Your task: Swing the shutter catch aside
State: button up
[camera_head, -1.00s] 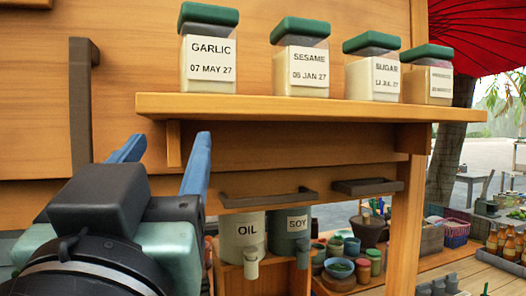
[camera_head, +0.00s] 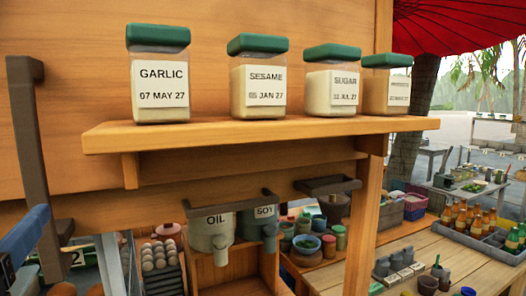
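A long dark brown bar (camera_head: 34,150) stands upright against the wooden panel (camera_head: 75,80) at the far left. It has a bent top and looks like a handle or the shutter catch; I cannot tell which. Its lower end hangs below the panel's bottom edge. Of my gripper, one blue finger (camera_head: 25,237) shows at the lower left edge, in front of the bar's lower part in the picture. I cannot tell whether it touches the bar. The other finger is not visible, so the opening is hidden.
A wooden shelf (camera_head: 255,134) juts out right of the bar, carrying several green-lidded jars, the garlic jar (camera_head: 160,75) nearest. Below are oil (camera_head: 211,235) and soy (camera_head: 259,225) containers, an egg tray (camera_head: 160,262) and a counter (camera_head: 405,258) crowded at its back.

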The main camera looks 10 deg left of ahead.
aim_at(35, 192)
jog(key=p+x, duration=0.5)
jog(key=x, duration=0.5)
jog(key=shift+a+r, duration=0.1)
grip_shut()
dwell(1.2)
